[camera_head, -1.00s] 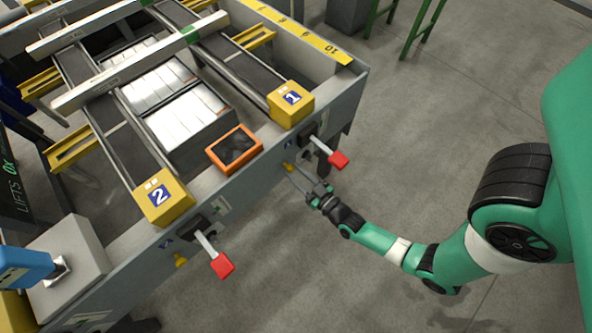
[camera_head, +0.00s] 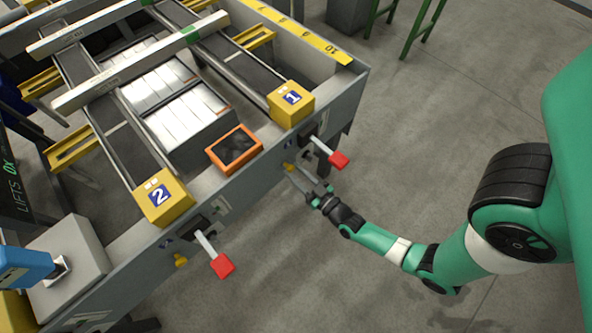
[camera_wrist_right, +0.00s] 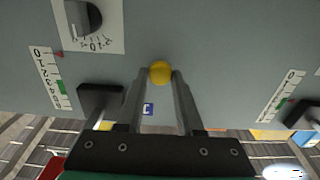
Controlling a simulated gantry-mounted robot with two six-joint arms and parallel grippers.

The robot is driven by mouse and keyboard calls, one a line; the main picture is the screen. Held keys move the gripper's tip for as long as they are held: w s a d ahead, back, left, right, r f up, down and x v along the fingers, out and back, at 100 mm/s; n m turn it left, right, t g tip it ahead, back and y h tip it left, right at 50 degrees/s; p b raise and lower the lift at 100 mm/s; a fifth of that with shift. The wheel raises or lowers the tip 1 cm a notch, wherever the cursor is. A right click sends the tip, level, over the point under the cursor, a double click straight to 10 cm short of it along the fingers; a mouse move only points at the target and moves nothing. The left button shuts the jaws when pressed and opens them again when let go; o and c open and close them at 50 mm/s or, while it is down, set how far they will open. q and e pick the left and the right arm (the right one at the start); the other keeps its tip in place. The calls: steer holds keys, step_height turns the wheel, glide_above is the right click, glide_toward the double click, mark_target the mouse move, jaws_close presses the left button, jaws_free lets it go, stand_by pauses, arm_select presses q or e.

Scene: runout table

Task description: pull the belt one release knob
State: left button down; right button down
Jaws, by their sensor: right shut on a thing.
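The yellow belt one release knob (camera_head: 289,168) is on the front panel of the runout table, below the yellow block marked 1 (camera_head: 291,103). In the right wrist view the round yellow knob (camera_wrist_right: 160,72) sits between the fingertips. My right gripper (camera_head: 299,176) reaches the panel from the lower right and is shut on this knob; its fingers also show in the wrist view (camera_wrist_right: 159,82). The second yellow knob (camera_head: 181,260) is further left, below the block marked 2 (camera_head: 163,197). My left gripper is not in view.
A red-handled lever (camera_head: 338,160) sticks out just right of my right gripper. Another red-handled lever (camera_head: 222,265) is at the lower left. The floor in front is clear.

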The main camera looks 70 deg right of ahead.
steer(key=shift+p+v, duration=0.3)
steer(key=shift+v, duration=0.55)
steer(key=shift+w, duration=0.1)
steer(key=c, duration=0.9)
jaws_free()
steer(key=o, duration=0.4)
steer(key=shift+s+a, duration=0.1)
steer(key=shift+s, duration=0.1)
steer(key=shift+c, duration=0.2)
